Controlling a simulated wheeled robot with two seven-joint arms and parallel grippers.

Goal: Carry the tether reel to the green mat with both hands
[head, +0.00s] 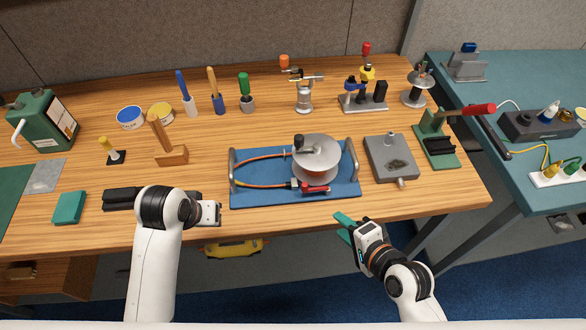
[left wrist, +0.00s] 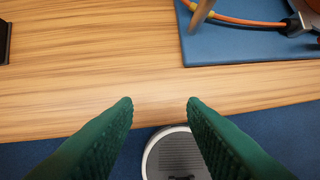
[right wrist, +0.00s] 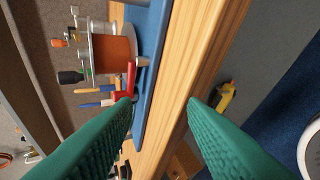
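The tether reel (head: 240,195) sits on the table as a blue base with a silver-topped orange drum, an orange hose and a metal bar handle at each end. Its base edge shows in the left wrist view (left wrist: 225,52), and its drum in the right wrist view (right wrist: 112,48). A dark green mat (head: 12,195) lies at the table's far left, cut by the picture edge. My left gripper (left wrist: 160,105) is open and empty near the table's front edge, left of the reel; its fingers are hidden in the head view. My right gripper (head: 341,225) is open and empty, in front of the reel's right end.
A teal block (head: 68,207), a grey pad (head: 48,175) and a black bar-shaped item (head: 125,199) lie between the mat and the reel. A wooden tool (head: 172,155) stands behind them. A grey box (head: 390,160) sits close right of the reel.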

